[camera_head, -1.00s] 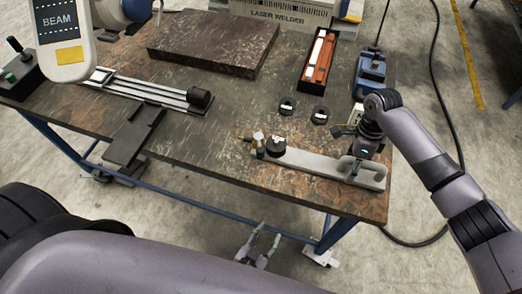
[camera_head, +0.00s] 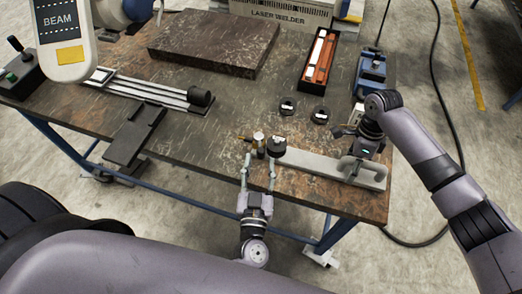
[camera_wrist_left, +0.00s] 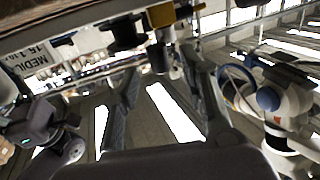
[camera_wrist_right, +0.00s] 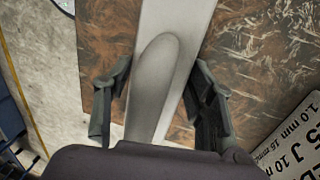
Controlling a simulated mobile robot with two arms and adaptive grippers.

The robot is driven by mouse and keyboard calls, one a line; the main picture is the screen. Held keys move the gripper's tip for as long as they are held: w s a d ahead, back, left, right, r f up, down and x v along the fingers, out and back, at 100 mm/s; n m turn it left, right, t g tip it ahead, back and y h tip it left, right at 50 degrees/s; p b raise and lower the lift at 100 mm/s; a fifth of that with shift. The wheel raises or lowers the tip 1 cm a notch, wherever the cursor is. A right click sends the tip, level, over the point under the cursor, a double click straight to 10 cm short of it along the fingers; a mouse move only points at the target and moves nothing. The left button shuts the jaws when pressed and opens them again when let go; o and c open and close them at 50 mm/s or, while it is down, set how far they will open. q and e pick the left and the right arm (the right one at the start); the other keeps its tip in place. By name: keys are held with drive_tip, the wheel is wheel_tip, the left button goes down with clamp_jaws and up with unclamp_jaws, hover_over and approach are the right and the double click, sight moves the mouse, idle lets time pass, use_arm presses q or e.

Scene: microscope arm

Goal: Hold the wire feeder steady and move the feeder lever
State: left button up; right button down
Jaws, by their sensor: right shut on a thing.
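The wire feeder (camera_head: 315,163) is a long pale grey bar along the table's front right edge. Its left end carries a black round knob (camera_head: 277,147), a small metal cylinder (camera_head: 259,141) and a brass tip (camera_head: 243,138). I cannot tell which part is the lever. My right gripper (camera_head: 357,166) is shut on the feeder's raised grey rib (camera_wrist_right: 160,75) at the right end. My left gripper (camera_head: 258,172) is open at the table's front edge, just below the knob and cylinder. In the left wrist view its fingers (camera_wrist_left: 167,90) stand apart with nothing gripped between them.
Two small black discs (camera_head: 287,106) lie behind the feeder. A red tray (camera_head: 320,58) and a blue vise-like device (camera_head: 371,72) stand further back. A rail fixture (camera_head: 150,90) and a dark slab (camera_head: 215,42) occupy the left and back of the table (camera_head: 205,140).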

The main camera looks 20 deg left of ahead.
sight(261, 156)
use_arm(q)
drive_tip(key=shift+x, duration=2.4)
clamp_jaws()
